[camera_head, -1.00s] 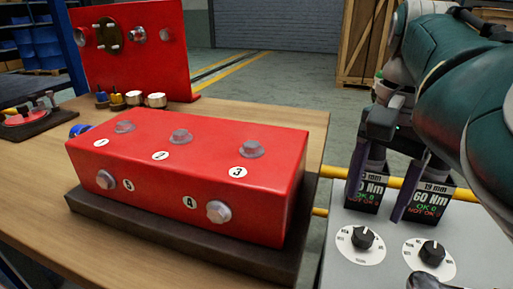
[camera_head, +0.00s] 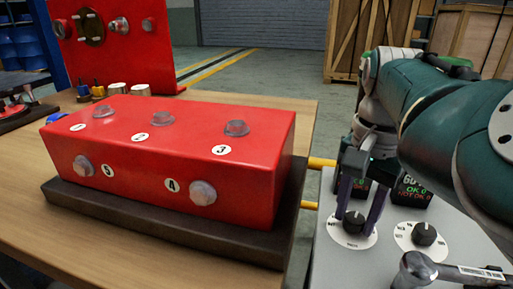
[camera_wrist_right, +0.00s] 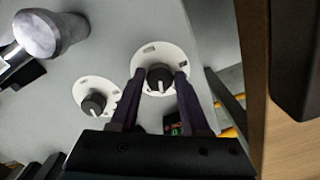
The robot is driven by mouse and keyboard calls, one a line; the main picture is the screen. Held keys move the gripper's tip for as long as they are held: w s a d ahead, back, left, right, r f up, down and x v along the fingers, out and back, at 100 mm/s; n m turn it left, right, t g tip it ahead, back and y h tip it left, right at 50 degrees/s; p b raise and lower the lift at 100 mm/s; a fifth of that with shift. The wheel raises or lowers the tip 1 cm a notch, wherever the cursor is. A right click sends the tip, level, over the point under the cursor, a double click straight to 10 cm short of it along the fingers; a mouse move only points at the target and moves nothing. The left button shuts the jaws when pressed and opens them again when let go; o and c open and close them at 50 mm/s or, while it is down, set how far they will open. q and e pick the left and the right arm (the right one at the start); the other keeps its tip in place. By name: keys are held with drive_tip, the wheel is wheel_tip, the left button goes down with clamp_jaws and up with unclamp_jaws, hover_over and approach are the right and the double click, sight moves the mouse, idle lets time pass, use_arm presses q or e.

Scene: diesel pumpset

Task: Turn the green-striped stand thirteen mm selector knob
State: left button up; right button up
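The selector knob (camera_head: 353,222) is black with a white pointer line on a round white dial (camera_head: 352,240), the left of two on the grey stand top. It also shows in the right wrist view (camera_wrist_right: 160,79). My right gripper (camera_head: 360,214) points down over this dial with its two purple fingers apart, one on each side of the knob. In the wrist view (camera_wrist_right: 160,78) small gaps seem to show between fingers and knob. The display behind the dial is mostly hidden by the fingers. I cannot make out a green stripe. My left gripper is not in view.
A second knob (camera_head: 424,234) with its own dial stands to the right, below a display (camera_head: 411,191). A grey tool (camera_head: 417,270) lies at the stand's front. A red block (camera_head: 170,160) with bolts sits on the wooden table (camera_head: 30,235) to the left.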

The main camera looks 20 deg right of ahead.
clamp_jaws()
